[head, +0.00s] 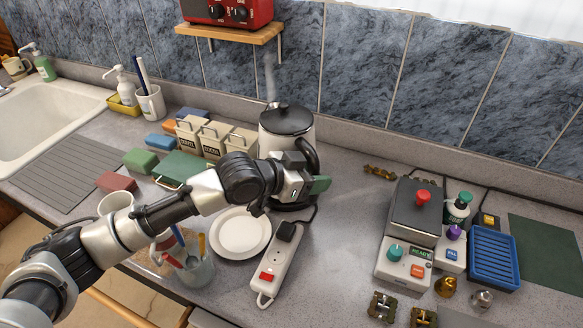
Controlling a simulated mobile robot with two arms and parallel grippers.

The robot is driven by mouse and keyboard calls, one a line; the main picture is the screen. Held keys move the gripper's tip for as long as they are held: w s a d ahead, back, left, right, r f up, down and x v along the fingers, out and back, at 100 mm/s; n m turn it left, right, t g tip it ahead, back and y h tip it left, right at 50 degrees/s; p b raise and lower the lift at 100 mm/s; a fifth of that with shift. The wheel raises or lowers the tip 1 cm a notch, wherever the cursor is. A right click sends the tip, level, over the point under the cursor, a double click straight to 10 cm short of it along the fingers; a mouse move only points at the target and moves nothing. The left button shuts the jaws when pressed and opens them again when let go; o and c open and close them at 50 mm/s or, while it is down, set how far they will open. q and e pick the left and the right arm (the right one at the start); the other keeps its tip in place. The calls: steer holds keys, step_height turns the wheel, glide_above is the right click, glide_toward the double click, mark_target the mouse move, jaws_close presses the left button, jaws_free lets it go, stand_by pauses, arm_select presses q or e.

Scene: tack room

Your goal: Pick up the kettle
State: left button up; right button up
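The kettle (284,122) is white or silver with a black lid and a black handle (311,156). It stands upright on the counter near the tiled back wall, and a wisp of steam rises above it. My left gripper (309,177) is at the kettle's front right, by the handle. A green fingertip pad shows just in front of the handle. The wrist hides the kettle's lower front, so I cannot tell whether the fingers are closed on the handle. My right gripper is out of view.
A white power strip (279,262) and a plate (240,234) lie close in front of the kettle. Labelled canisters (214,137) stand left of it. A wooden shelf (232,34) overhangs behind.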

arm_select(q)
jaws_close()
steer(key=shift+w+r, duration=0.15)
steer(key=shift+r, duration=0.1)
stand_by(0.8)
